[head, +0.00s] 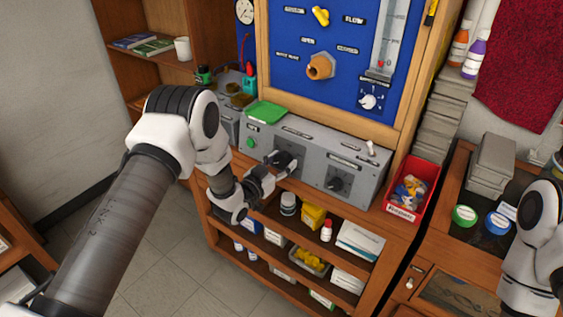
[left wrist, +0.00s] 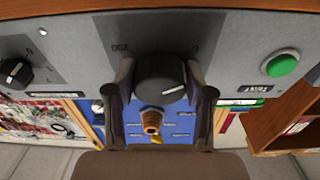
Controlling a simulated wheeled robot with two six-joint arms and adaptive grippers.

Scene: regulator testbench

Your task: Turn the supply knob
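A grey control box (head: 318,140) stands on the wooden bench below the blue panel. In the left wrist view the round black knob (left wrist: 160,79) with a white pointer line sits between the two fingers of my left gripper (left wrist: 160,85). A finger lies close against each side, seemingly touching. I cannot read which label belongs to this knob. A second black knob (head: 339,183) is on the box's right part. My right gripper is out of frame.
A green button (head: 250,143) is on the box's left end and a toggle switch (head: 371,148) on top at the right. A red bin (head: 414,188) stands right of the box. Shelves with bottles and boxes (head: 313,216) lie below.

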